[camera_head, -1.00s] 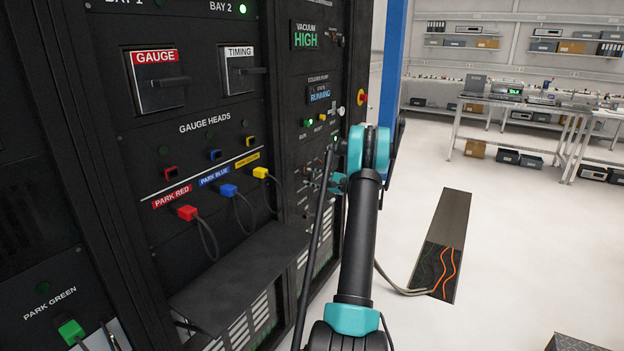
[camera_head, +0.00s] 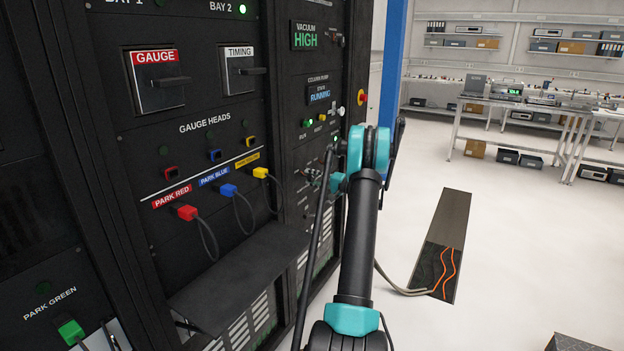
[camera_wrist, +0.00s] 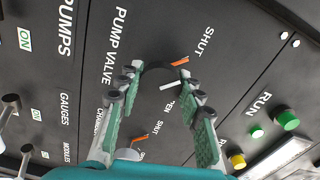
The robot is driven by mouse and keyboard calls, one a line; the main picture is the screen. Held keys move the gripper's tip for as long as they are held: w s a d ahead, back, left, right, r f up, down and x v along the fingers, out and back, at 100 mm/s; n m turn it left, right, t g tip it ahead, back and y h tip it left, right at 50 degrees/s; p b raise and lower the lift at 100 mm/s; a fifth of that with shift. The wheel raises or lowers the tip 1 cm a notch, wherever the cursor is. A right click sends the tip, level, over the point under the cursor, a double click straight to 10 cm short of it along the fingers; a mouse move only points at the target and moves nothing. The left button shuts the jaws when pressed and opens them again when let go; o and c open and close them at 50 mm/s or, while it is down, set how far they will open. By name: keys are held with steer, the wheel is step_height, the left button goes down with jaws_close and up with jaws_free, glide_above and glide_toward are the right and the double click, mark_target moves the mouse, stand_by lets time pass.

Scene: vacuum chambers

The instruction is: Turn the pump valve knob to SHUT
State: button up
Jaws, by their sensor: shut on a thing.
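The pump valve knob (camera_wrist: 157,73) is a dark round knob on the black panel in the wrist view, beside the PUMP VALVE label. My gripper (camera_wrist: 162,84) is shut on it, with one green-padded finger on either side. The fingers hide part of the knob. An orange bar (camera_wrist: 180,61) at its edge lies by the upper SHUT label (camera_wrist: 194,42). A short white bar (camera_wrist: 169,85) lies toward the partly covered OPEN label (camera_wrist: 188,102). In the head view my arm reaches the right rack panel, and the knob cannot be made out there.
A lower SHUT label (camera_wrist: 139,125) with another orange mark (camera_wrist: 140,138) sits near my fingers. A green RUN button (camera_wrist: 287,120) and a yellow button (camera_wrist: 237,161) are to the right. A black shelf (camera_head: 240,275) juts from the rack left of my arm. Floor at right is mostly clear.

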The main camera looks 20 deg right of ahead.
steer(key=shift+s+n, duration=0.1)
steer(key=shift+n, duration=0.2)
steer(key=shift+f, duration=0.1)
steer(key=o, duration=1.2)
steer(key=shift+c, duration=0.2)
steer(key=shift+d, duration=0.1)
steer(key=v, duration=1.2)
